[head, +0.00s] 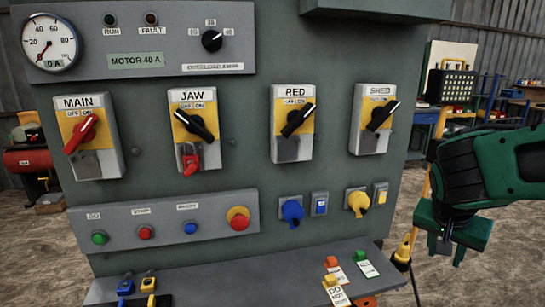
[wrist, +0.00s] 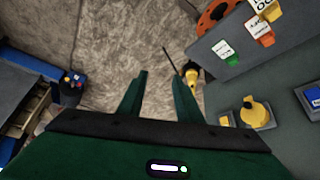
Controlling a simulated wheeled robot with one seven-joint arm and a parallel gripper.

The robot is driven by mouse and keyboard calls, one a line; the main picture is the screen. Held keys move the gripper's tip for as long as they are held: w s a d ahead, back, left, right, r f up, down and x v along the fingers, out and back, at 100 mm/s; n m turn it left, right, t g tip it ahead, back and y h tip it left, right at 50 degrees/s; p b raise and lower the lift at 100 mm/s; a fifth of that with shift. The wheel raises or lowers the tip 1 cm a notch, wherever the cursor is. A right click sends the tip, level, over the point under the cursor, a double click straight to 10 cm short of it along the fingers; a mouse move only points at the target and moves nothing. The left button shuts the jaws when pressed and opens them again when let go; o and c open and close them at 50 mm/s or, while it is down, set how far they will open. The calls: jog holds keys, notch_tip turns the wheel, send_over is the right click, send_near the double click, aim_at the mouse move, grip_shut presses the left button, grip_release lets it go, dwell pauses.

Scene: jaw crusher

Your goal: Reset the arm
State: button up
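My gripper (head: 447,243) hangs at the right of the head view, to the right of the grey-green control cabinet (head: 330,215) and apart from it. My arm is green and black and comes in from the right edge. In the wrist view my gripper (wrist: 161,95) shows two green fingers spread apart, with only bare floor visible between them. Nothing is held.
The cabinet carries switches MAIN (head: 88,135), JAW (head: 195,128) with a red padlock (head: 190,163), RED (head: 293,122) and SHED (head: 375,118). Tags and small padlocks lie on its shelf (head: 230,280). A yellow plug (wrist: 191,76) hangs nearby. A blue workbench (head: 425,115) stands behind.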

jog(key=s+d+f+n+g+y, duration=0.1)
jog(key=s+y, duration=0.1)
jog(key=s, duration=0.7)
jog(key=s+d+f+n+g+y, duration=0.1)
jog(key=s+n+g+y, duration=0.1)
jog(key=s, duration=0.8)
jog(key=shift+s+f+g+y, duration=0.2)
jog(key=shift+s+g+y, duration=0.05)
jog(key=shift+g+y, duration=0.05)
jog(key=shift+w+f, duration=0.25)
jog(key=shift+w, duration=0.4)
